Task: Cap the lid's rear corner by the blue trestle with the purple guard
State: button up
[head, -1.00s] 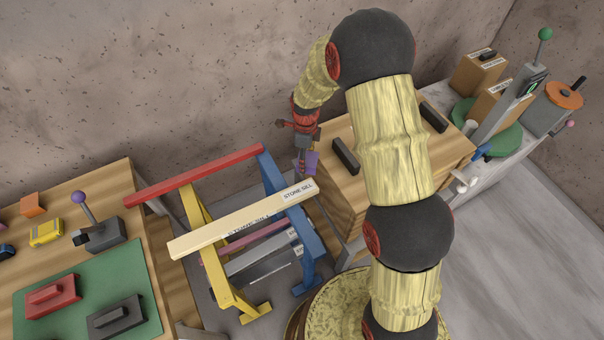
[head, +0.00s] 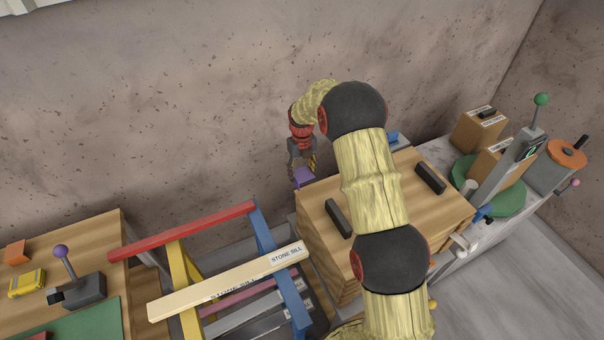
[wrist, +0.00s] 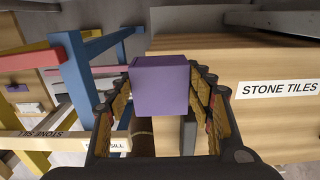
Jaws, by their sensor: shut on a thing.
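The purple guard (head: 303,178) is held in my gripper (head: 304,166) above or at the rear left corner of the wooden lid (head: 425,215); I cannot tell whether it touches. In the wrist view the guard (wrist: 160,85) is a purple block between both fingers (wrist: 160,100), and it hides the lid's corner behind it. The lid has two black handles and tops a crate labelled STONE TILES (wrist: 280,89). The blue trestle (head: 279,255) stands just left of the crate, apart from the guard. It also shows at the left of the wrist view (wrist: 75,70).
A cream STONE SILL beam (head: 225,285) lies across the trestles, with a yellow trestle (head: 187,285) and red bar (head: 180,232) at left. The rear wall (head: 200,120) is close behind my gripper. Boxes (head: 480,130) and a green turntable (head: 512,195) stand to the right.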

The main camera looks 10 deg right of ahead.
dwell(0.3)
jog(key=b, duration=0.2)
send_over(302, 191)
jog(key=shift+f, duration=2.5)
jog(key=shift+f+b, duration=0.95)
jog(key=shift+f, duration=0.85)
jog(key=o, duration=1.1)
notch_tip(302, 191, up, 12)
